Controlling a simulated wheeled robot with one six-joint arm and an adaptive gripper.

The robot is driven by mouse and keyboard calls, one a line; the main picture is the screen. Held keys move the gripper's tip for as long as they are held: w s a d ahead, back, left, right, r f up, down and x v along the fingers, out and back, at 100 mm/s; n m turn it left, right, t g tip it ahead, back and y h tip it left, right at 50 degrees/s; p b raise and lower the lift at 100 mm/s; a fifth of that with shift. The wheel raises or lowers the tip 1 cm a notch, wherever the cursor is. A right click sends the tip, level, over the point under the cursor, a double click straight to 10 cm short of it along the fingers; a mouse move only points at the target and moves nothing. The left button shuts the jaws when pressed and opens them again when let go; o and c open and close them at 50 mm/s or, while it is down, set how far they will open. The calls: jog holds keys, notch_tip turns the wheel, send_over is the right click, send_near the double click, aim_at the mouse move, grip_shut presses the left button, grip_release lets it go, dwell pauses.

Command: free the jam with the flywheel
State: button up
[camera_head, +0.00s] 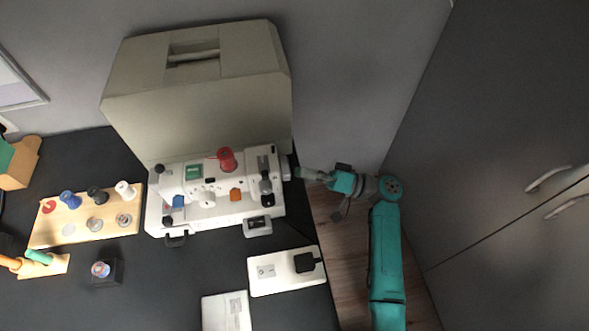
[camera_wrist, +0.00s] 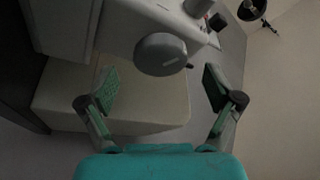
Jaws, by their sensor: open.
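A white sewing machine (camera_head: 215,188) stands on the dark desk. Its flywheel (camera_head: 286,168) is on the machine's right end. In the wrist view the flywheel (camera_wrist: 161,55) is a grey rounded disc, and part of the white machine body (camera_wrist: 140,18) shows behind it. My gripper (camera_head: 301,173) is just to the right of the flywheel. In the wrist view my gripper (camera_wrist: 160,88) is open and empty, with one finger on each side of the flywheel's line. The fingers seem apart from the flywheel. The jam itself cannot be made out.
A large beige case (camera_head: 200,90) stands behind the machine. A wooden spool board (camera_head: 75,232) is at left. A white panel with a black plug (camera_head: 284,284) and a white booklet (camera_head: 228,311) lie in front. Grey cabinets (camera_head: 500,150) stand right, beyond the floor gap.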

jog(key=v, duration=0.9)
jog(key=shift+d, duration=0.25)
